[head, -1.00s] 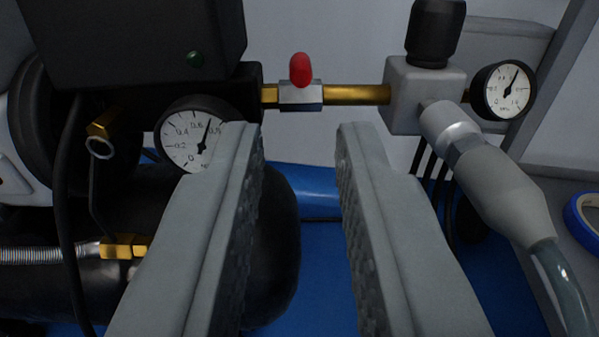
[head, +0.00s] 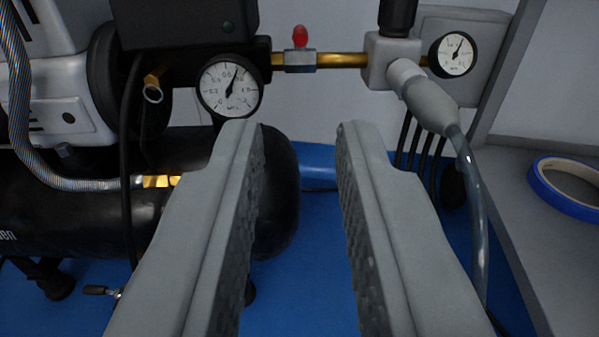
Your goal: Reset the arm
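My gripper (head: 298,130) is open, its two grey fingers wide apart in the lower middle of the head view. Nothing is between the fingers. Beyond them stands an air compressor with a black tank (head: 200,150). A brass pipe (head: 342,60) with a red-handled valve (head: 300,38) runs above the fingertips, apart from them. A round gauge (head: 230,86) sits at the pipe's left end. The fingers hide part of the tank and the floor.
A grey regulator block (head: 385,62) carries a second gauge (head: 453,54) and a grey hose connector (head: 425,98) with a clear hose (head: 472,190). A blue tape roll (head: 566,188) lies on a grey surface (head: 520,200) at the right. Blue floor (head: 310,270) shows below.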

